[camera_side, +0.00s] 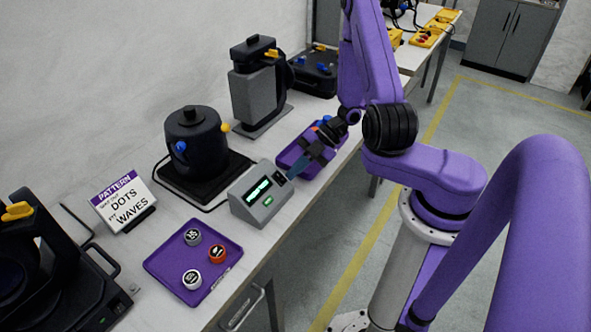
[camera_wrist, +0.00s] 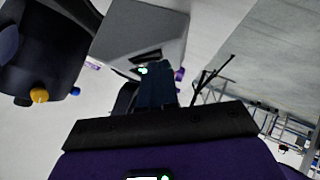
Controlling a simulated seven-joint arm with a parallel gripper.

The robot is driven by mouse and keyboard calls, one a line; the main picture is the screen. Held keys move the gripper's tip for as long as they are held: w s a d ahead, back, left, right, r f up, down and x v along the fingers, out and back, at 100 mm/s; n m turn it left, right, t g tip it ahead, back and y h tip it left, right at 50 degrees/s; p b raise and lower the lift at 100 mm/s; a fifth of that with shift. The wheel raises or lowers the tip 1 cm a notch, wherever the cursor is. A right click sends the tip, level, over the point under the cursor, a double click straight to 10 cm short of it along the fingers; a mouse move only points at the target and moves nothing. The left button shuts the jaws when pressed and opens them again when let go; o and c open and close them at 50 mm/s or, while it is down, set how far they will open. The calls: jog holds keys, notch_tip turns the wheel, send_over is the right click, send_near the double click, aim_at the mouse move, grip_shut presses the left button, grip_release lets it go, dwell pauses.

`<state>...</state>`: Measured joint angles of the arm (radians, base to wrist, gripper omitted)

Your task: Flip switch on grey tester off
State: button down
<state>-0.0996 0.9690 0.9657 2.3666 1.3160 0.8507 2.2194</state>
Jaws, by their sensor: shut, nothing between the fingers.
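The grey tester (camera_side: 247,211) stands on the bench with a lit green display and a green button on its sloped face. A small dark switch area (camera_side: 279,177) sits at the face's upper right.
A black pot-like machine (camera_side: 192,135) stands to the left. A pattern sign (camera_side: 124,200) reads dots and waves.

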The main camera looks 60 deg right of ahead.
jog(key=shift+f, duration=0.1)
jog(key=shift+w+f, duration=0.1)
jog(key=shift+f, duration=0.3)
jog(key=shift+r, duration=0.8)
jog(key=shift+s+r, duration=0.3)
jog(key=shift+r, duration=0.05)
jog(key=s+d+r, duration=0.7)
jog(key=shift+s, duration=0.2)
